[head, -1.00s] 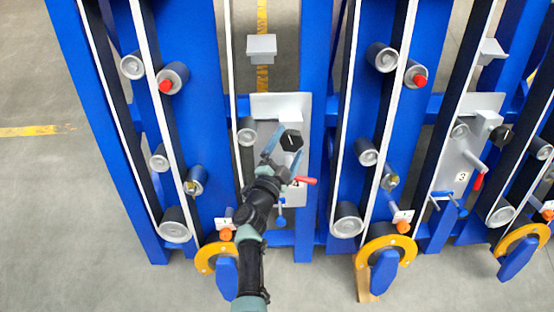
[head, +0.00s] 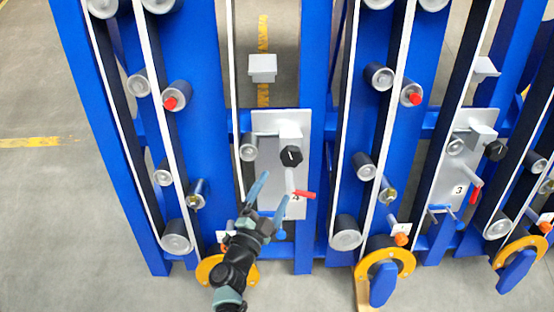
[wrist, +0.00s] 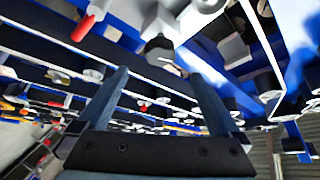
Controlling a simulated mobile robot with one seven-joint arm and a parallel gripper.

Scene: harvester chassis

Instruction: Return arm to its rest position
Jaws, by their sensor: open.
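My gripper (head: 270,194) is open and empty in the head view, in front of the lower part of a grey plate (head: 268,124). A black knob (head: 291,156) on the plate is above and to the right of the fingers. A red-tipped lever (head: 305,195) is just right of the right finger; I cannot tell whether they touch. In the wrist view the two blue fingers stand apart with nothing between them, and a dark knob (wrist: 159,48) shows beyond them.
The blue frame (head: 190,60) carries belts, several rollers (head: 346,232) and orange rings (head: 387,260). A second plate with a black knob (head: 496,151) is at the right. Bare floor (head: 70,220) lies at the left and in front.

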